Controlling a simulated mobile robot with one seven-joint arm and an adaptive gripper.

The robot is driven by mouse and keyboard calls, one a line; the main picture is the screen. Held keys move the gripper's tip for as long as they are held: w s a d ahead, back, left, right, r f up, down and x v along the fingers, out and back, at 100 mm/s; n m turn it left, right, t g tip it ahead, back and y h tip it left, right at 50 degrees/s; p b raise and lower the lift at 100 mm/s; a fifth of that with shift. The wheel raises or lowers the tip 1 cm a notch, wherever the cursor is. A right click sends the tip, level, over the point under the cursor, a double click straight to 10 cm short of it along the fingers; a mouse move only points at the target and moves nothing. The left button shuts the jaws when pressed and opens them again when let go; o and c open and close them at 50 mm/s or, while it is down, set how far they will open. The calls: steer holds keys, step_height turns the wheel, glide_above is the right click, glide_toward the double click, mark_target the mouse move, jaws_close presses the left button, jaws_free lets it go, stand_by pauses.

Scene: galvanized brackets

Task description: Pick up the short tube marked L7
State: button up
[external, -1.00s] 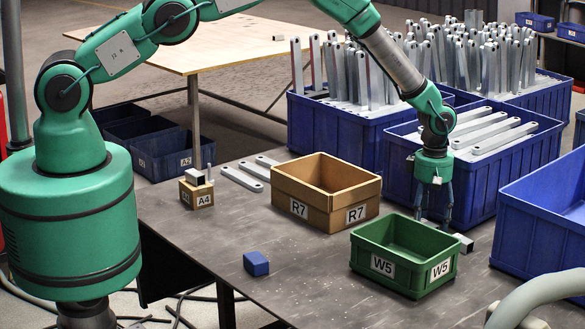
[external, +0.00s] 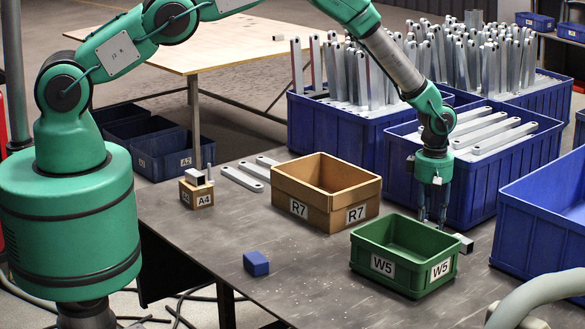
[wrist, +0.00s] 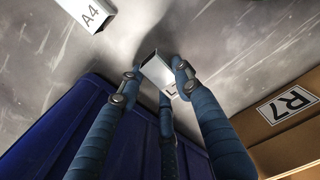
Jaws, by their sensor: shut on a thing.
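The short tube (wrist: 156,68) is a pale metal piece with an open, dark end. Part of its label shows an "L"; the rest is hidden by a finger. My gripper (wrist: 159,76) is shut on it, with blue fingers on both sides and another finger below. In the external view my gripper (external: 433,217) points down behind the green bin marked W5 (external: 403,269), near the table top. The green bin's rim hides the fingertips and the held tube there.
The cardboard box marked R7 (external: 325,204) stands left of my gripper. A blue bin (external: 480,190) with flat bars is close behind. A blue block (external: 256,264) lies on the clear front left.

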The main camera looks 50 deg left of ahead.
mark_target(429, 222)
steer(key=shift+r, duration=0.1)
step_height(429, 222, up, 10)
steer(key=p, duration=0.1)
stand_by(0.6)
stand_by(0.5)
